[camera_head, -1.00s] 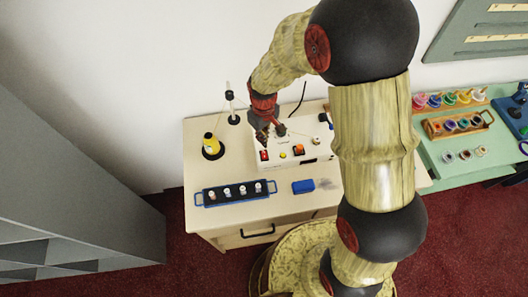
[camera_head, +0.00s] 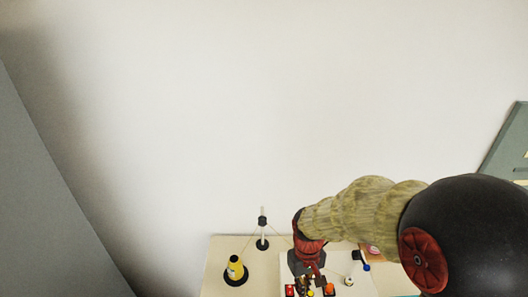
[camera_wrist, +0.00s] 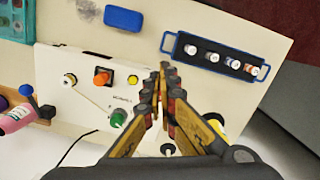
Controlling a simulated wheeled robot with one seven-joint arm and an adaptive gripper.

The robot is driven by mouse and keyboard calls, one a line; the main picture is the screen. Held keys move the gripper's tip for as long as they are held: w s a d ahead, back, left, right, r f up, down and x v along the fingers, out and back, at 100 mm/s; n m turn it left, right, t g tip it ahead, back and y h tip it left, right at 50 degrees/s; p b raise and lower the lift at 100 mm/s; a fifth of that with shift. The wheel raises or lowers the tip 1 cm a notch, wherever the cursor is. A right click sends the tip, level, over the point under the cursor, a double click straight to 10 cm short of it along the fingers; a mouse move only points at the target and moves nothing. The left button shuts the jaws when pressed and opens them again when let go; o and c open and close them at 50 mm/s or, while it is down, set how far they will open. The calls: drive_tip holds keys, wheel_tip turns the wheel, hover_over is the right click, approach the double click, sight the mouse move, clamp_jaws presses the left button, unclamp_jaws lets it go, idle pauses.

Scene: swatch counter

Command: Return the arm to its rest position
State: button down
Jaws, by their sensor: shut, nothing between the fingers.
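My gripper (camera_head: 310,276) hangs from my arm at the bottom of the head view, over the white machine (camera_head: 347,286) on the counter. Its fingers point down and are shut with nothing between them. In the wrist view my gripper (camera_wrist: 160,82) shows its two fingers in front of the white machine (camera_wrist: 84,110) and the pale counter top (camera_wrist: 230,28). Clear space appears between the fingertips and the counter, though the height is hard to judge. My arm bends from the right of the head view; its lower part is out of frame.
A yellow bottle (camera_head: 236,267) on a black base and a thin stand (camera_head: 263,240) are left of my gripper. The wrist view shows a blue rack of small jars (camera_wrist: 219,60), a blue block (camera_wrist: 123,18) and a pink bottle (camera_wrist: 17,118). A grey cabinet (camera_head: 50,220) stands left.

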drive_tip(key=s+d+r+m+t+b, duration=0.3)
drive_tip(key=s+d+r+t+b, duration=0.3)
drive_tip(key=s+r+b, duration=0.4)
wheel_tip(320, 180, up, 3)
drive_tip(key=shift+s+d+r+m+t, duration=0.15)
drive_tip(key=shift+s+d+m+t, duration=0.2)
drive_tip(key=shift+s+d, duration=0.45)
